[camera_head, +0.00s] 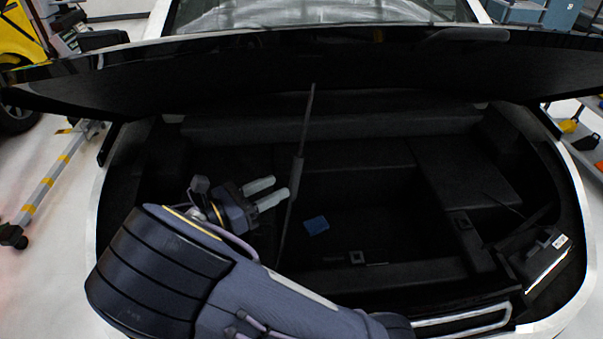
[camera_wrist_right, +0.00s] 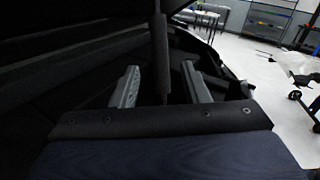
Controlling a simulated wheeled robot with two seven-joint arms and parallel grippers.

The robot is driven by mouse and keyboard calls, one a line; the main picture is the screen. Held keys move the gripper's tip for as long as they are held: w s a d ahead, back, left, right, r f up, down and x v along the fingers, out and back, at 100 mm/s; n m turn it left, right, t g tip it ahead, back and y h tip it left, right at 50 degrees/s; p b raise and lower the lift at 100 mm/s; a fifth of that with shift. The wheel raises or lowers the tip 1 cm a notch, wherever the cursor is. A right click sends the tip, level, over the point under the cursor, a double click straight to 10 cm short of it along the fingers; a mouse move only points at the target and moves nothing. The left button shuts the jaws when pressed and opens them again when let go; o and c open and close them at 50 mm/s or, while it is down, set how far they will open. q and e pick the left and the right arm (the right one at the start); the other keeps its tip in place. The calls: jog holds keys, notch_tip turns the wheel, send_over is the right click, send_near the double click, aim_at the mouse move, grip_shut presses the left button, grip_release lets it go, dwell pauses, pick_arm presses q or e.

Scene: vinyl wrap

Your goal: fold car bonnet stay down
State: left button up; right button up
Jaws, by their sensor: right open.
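The bonnet stay (camera_head: 296,178) is a thin dark rod with a thicker sleeve. It stands tilted between the raised bonnet (camera_head: 220,80) and the open bay (camera_head: 360,215). My right gripper (camera_head: 279,187) is open, with its two grey fingers just left of the stay's sleeve in the head view. In the right wrist view the stay (camera_wrist_right: 159,45) runs down the middle, in line with the gap between the open fingers (camera_wrist_right: 160,68). I cannot tell whether it lies between the fingertips or just beyond them. My left gripper is not in view.
A black box with a white label (camera_head: 540,255) is at the bay's right front. The raised bonnet spans above my gripper. The bay's white rim (camera_head: 100,190) edges the left side.

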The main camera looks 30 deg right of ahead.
aim_at(296, 178)
jog(key=d, duration=0.6)
jog(key=shift+d+p, duration=0.2)
jog(key=shift+p, duration=0.2)
grip_shut()
